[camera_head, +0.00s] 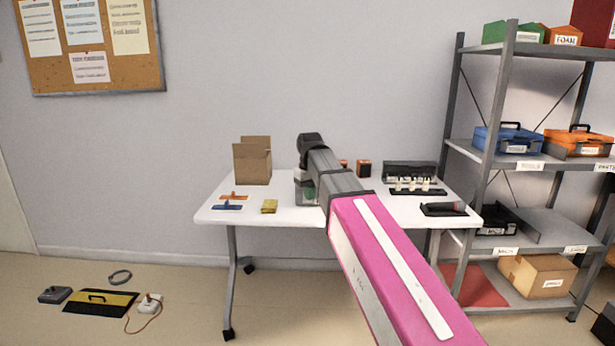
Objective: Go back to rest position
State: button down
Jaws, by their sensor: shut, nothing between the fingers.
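My arm reaches from the lower right of the head view up over the white table (245,214). Its pink upper link and dark grey forward part cover the middle of the table. The fingers of my gripper do not show; the far end of the arm is a dark rounded joint. I cannot see anything held. A grey and green item (306,192) on the table is partly hidden behind the arm.
On the table are an open cardboard box (252,163), a blue tool (227,206), a yellow cloth (269,206) and a black rack (409,172). A metal shelf (517,164) stands at right.

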jog(key=s+d+f+m, duration=0.1)
jog(key=s+d+f, duration=0.4)
jog(key=f, duration=0.6)
jog(key=s+d+f+m, duration=0.2)
jog(key=s+d+f, duration=0.4)
jog(key=f, duration=0.4)
jog(key=s+d+f+m, duration=0.2)
jog(key=s+d+f, duration=0.3)
jog(key=f, duration=0.6)
jog(key=shift+s+d+f, duration=0.25)
jog(key=shift+d+f, duration=0.05)
jog(key=shift+d, duration=0.85)
